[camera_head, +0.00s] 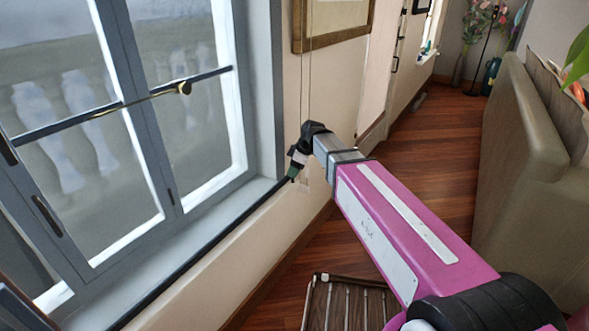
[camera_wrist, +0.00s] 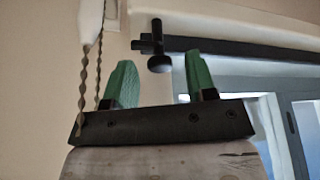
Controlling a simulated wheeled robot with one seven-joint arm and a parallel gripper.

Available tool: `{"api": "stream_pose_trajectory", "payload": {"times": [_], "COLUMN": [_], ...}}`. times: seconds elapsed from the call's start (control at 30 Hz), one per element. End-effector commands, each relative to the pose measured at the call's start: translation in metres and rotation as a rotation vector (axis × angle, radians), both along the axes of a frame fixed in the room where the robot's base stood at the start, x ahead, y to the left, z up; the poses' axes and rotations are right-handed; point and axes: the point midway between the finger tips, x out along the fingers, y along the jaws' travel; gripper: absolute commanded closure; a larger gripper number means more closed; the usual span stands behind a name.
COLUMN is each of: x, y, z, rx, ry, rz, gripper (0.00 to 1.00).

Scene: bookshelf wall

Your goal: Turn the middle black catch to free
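My gripper (camera_head: 293,171) is near the wall just right of the window in the head view. In the wrist view my gripper (camera_wrist: 160,70) has its two green fingers well apart, with nothing held between them. A black T-shaped piece with a round knob (camera_wrist: 159,63) shows beyond the gap between the fingers, at the end of a dark bar (camera_wrist: 240,50). I cannot tell whether it is the middle catch or whether a finger touches it.
The grey window (camera_head: 150,130) has a brass-ended bar (camera_head: 184,88) across it. Twisted cords (camera_wrist: 84,85) hang close to the left finger. A slatted rack (camera_head: 345,303) stands below my arm, and a sofa (camera_head: 525,180) is at right. Wooden floor (camera_head: 425,150) lies open between.

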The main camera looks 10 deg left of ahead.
Motion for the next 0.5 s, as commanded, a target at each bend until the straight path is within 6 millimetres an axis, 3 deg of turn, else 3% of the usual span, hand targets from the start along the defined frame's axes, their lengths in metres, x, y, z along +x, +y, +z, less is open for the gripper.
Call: {"api": "stream_pose_trajectory", "payload": {"times": [0.17, 0.5], "x": [0.0, 0.0], "y": [-0.004, -0.026], "z": [0.01, 0.062], "rx": [0.0, 0.001], "ry": [-0.001, -0.003], "rz": [0.0, -0.001], "gripper": [0.49, 0.49]}}
